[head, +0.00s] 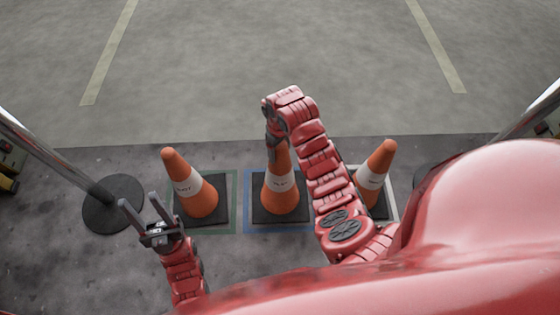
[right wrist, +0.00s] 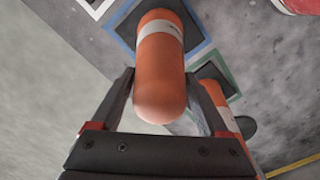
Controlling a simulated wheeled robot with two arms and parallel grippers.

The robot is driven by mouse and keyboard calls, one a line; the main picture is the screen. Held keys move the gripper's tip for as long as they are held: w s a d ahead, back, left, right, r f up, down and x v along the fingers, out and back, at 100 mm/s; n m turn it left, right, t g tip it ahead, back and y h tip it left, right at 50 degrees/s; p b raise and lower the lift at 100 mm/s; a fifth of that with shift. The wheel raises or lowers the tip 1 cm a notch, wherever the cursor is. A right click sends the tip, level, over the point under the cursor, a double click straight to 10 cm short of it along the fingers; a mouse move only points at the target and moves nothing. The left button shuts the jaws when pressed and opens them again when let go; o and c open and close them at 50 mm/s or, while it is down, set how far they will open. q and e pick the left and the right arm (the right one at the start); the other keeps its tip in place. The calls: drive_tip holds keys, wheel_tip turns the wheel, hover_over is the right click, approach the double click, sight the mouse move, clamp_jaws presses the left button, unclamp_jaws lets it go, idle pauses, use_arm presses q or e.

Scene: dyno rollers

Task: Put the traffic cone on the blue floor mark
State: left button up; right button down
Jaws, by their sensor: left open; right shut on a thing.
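An orange traffic cone with a white band (head: 281,184) and a black square base is upright in the middle of the head view. Its base lies inside the outline of the blue floor mark (head: 248,215); I cannot tell whether it touches the floor. My right gripper (head: 274,152) is shut on the cone's upper part. In the right wrist view the cone (right wrist: 160,85) sits between the two fingers, with the blue mark (right wrist: 206,46) around its base. My left gripper (head: 139,200) is open and empty, to the left of the cones.
Another cone (head: 190,187) stands on a green mark (head: 234,190) at left. A third cone (head: 376,168) stands on a pale mark (head: 393,205) at right, partly behind my right arm. A metal post on a round black base (head: 113,207) is at far left. The floor beyond is clear.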

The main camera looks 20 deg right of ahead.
drive_tip(key=shift+w, duration=0.45)
wheel_tip(320, 180, down, 3)
drive_tip(key=shift+f+b, duration=0.15)
drive_tip(key=shift+b, duration=0.5)
unclamp_jaws()
drive_tip(key=shift+s, duration=0.1)
